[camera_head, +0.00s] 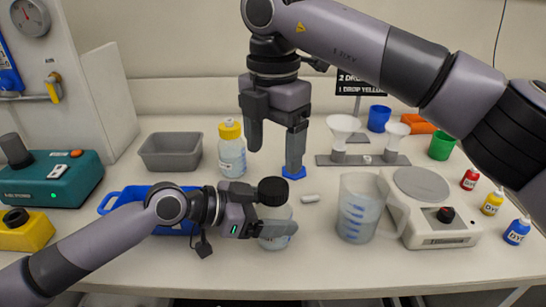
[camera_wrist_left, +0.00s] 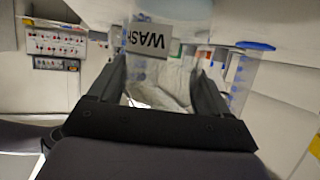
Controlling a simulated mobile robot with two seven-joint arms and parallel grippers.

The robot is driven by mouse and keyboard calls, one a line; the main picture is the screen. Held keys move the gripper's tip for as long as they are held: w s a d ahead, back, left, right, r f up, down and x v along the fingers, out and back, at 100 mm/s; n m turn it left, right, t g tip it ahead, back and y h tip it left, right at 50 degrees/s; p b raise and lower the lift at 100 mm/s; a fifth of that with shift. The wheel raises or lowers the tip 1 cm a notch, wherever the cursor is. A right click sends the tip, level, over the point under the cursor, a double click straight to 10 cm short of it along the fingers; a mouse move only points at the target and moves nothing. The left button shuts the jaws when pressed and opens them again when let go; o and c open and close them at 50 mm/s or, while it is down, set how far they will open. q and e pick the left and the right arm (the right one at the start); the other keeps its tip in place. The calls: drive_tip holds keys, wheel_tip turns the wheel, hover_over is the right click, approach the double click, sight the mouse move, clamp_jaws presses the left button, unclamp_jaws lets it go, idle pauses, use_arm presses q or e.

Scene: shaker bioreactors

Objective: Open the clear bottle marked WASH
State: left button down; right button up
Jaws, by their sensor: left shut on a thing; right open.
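The clear bottle marked WASH (camera_head: 273,242) is low in the middle of the head view, under a dark round top (camera_head: 272,190) that appears to be its cap. Its label (camera_wrist_left: 151,40) is upside down in the left wrist view. My left gripper (camera_head: 278,229) is shut around the bottle's body from the left; its fingers also show in the left wrist view (camera_wrist_left: 165,85). My right gripper (camera_head: 275,158) is open and empty, pointing down above and behind the bottle, apart from the dark top.
A yellow-capped bottle (camera_head: 231,155) and grey bin (camera_head: 170,152) stand behind left. A blue base (camera_head: 293,173) shows under the right finger. A blue tray (camera_head: 126,195) is left.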

sight(273, 186)
wheel_tip(273, 186, down, 8)
drive_tip(key=shift+r, duration=0.2)
drive_tip(key=c, duration=1.1)
use_arm(q)
drive_tip(key=shift+a, duration=0.1)
use_arm(e)
drive_tip(key=shift+o, duration=0.2)
drive_tip(key=shift+n, duration=1.5)
use_arm(q)
drive_tip(key=shift+w, duration=0.1)
use_arm(e)
drive_tip(key=o, duration=1.2)
drive_tip(key=shift+c, duration=0.2)
